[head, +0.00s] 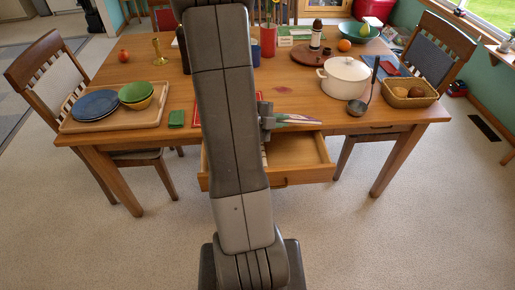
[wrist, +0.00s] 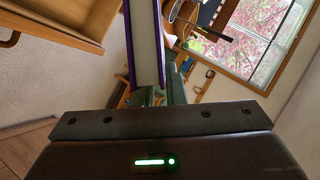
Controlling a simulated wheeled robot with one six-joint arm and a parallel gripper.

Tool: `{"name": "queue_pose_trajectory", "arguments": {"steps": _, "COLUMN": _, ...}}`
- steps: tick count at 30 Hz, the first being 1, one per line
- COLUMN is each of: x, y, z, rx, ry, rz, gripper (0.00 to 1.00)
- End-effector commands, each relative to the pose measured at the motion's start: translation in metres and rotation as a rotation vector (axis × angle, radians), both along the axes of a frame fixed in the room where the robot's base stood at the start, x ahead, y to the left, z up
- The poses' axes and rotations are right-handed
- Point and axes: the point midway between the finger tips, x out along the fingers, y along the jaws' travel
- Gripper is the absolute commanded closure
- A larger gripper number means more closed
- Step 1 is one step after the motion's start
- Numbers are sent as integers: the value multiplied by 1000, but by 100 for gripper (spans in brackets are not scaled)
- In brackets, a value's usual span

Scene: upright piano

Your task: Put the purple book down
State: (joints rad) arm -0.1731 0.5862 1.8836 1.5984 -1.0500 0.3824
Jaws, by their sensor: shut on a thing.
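The purple book (wrist: 160,40) shows edge-on in the wrist view, with purple covers on both sides of pale pages. It extends from between my gripper's fingers (wrist: 158,96) toward the top of the picture, where it is cut off. My gripper is shut on it. In the head view my gripper (head: 267,117) is partly visible beside my arm, by the table's front edge above the open drawer (head: 302,158). My arm hides most of it, and I cannot clearly make out the book there.
A coloured item (head: 298,119) lies near the front edge. Chairs flank the table.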

Motion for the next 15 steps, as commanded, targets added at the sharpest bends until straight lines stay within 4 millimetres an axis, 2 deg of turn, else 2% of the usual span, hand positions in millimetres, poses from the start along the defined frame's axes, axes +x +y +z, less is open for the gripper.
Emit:
{"name": "queue_pose_trajectory", "arguments": {"steps": 3, "x": -5, "y": 13, "z": 0, "rx": 7, "ry": 29, "rz": -14, "gripper": 100}}
{"name": "queue_pose_trajectory", "arguments": {"steps": 7, "x": -8, "y": 19, "z": -8, "rx": 9, "ry": 47, "rz": -22, "gripper": 100}}
{"name": "queue_pose_trajectory", "arguments": {"steps": 15, "x": -8, "y": 19, "z": -58, "rx": 6, "ry": 52, "rz": -21, "gripper": 100}}
